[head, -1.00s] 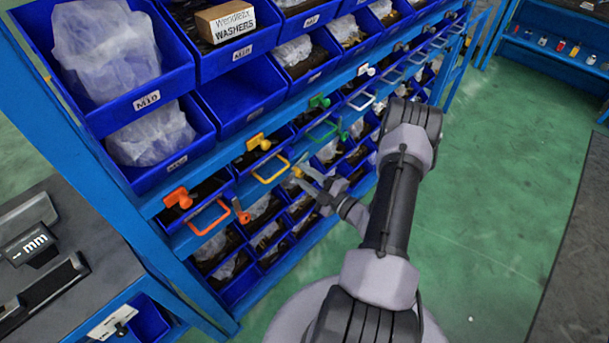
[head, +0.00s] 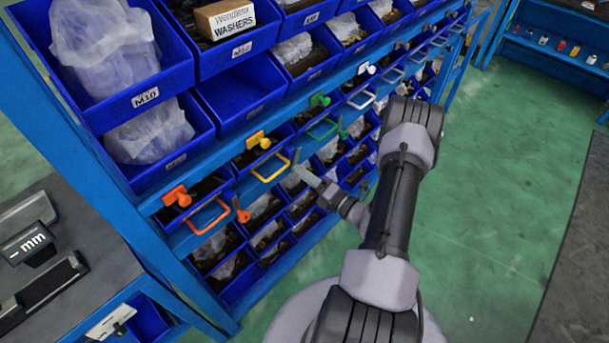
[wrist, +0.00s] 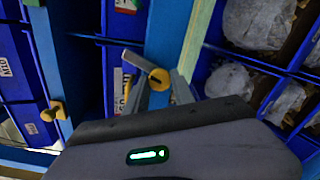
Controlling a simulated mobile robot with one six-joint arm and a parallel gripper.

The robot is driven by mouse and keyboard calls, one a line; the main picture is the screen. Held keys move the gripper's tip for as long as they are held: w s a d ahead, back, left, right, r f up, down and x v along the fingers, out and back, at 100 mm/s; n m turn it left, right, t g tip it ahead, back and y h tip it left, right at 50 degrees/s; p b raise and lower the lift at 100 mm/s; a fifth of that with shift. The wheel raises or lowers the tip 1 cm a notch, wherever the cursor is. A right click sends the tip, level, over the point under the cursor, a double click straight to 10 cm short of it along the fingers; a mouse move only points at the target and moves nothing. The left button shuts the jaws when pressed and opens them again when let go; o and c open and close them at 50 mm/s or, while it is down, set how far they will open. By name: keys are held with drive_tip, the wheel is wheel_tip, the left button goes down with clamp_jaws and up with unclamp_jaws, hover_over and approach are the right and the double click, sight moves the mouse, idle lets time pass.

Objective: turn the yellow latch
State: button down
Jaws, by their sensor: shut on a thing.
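The yellow latch (wrist: 159,79) shows in the wrist view as a small round yellow piece between the two fingertips of my gripper (wrist: 159,82). The gripper is shut on it. In the head view my gripper (head: 308,177) is at the rack front, just right of the yellow drawer handle (head: 270,168). The fingers cover most or all of the latch there.
A yellow knob (head: 260,141) sits above the yellow handle. To the left are an orange handle (head: 210,217) and orange latch (head: 241,213); to the right, a green handle (head: 322,131). Blue bins (head: 242,95) fill the rack above. Green floor lies open at right.

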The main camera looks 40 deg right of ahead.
drive_tip(key=shift+n+b, duration=0.35)
drive_tip(key=shift+n, duration=1.75)
drive_tip(key=c, duration=1.1)
unclamp_jaws()
drive_tip(key=shift+o, duration=0.2)
drive_tip(key=shift+s, duration=0.15)
drive_tip(key=s+d+p, duration=0.1)
drive_tip(key=s+p, duration=0.2)
drive_tip(key=s, duration=1.4)
drive_tip(key=shift+d, duration=0.15)
